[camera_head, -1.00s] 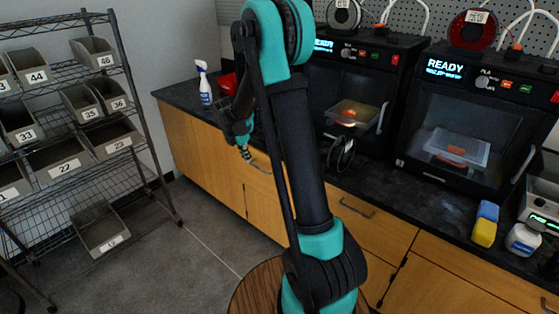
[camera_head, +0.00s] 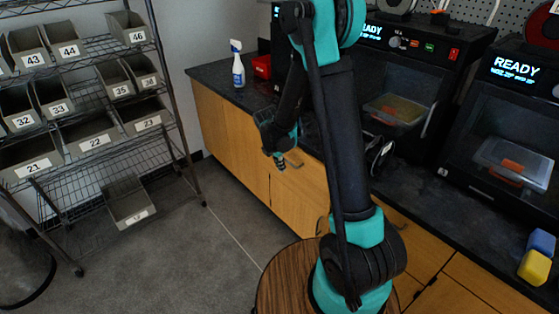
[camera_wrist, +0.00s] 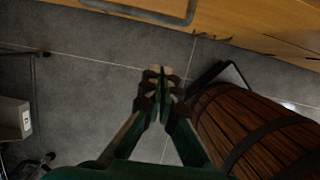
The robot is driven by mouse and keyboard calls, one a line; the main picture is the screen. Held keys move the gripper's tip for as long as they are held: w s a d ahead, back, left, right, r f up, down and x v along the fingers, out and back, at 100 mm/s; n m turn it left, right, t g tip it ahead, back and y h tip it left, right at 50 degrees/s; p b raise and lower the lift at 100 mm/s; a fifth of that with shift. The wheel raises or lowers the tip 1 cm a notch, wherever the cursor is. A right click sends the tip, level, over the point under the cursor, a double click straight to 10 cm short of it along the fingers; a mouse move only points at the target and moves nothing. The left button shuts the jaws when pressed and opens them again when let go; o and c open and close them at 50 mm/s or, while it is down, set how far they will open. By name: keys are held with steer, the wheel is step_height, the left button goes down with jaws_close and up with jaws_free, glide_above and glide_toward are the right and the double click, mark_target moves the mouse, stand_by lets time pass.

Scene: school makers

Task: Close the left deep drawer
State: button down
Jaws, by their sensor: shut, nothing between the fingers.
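The wooden cabinet below the dark counter has a left deep drawer (camera_head: 298,198) with a metal bar handle (camera_head: 293,161) near its top edge. My arm partly hides this front, and I cannot tell how far it stands out. A metal bar handle also shows at the top of the wrist view (camera_wrist: 150,12). My gripper (camera_head: 280,163) is in front of the cabinet, close to the handle in the head view. In the wrist view my gripper (camera_wrist: 160,74) has its fingertips together, empty, over the grey floor and apart from the handle.
A wire shelf (camera_head: 95,50) with numbered grey bins stands at the left. A spray bottle (camera_head: 237,66) and a red bin (camera_head: 262,67) are on the counter (camera_head: 212,73), with printers to the right. Grey floor (camera_head: 205,250) is clear between shelf and cabinet.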

mark_target(299, 164)
steer(key=shift+w+d+f, duration=0.25)
steer(key=shift+w+d, duration=0.2)
steer(key=shift+d, duration=0.15)
steer(key=shift+w+d+f, duration=0.3)
steer(key=shift+w+d, duration=0.15)
steer(key=shift+d, duration=0.15)
steer(key=shift+w+d+f, duration=0.25)
steer(key=shift+w+d, duration=0.2)
steer(key=shift+d, duration=0.15)
steer(key=shift+w+d, duration=0.8)
steer(key=shift+d, duration=0.25)
steer(key=shift+w+d, duration=0.75)
steer(key=shift+d, duration=0.3)
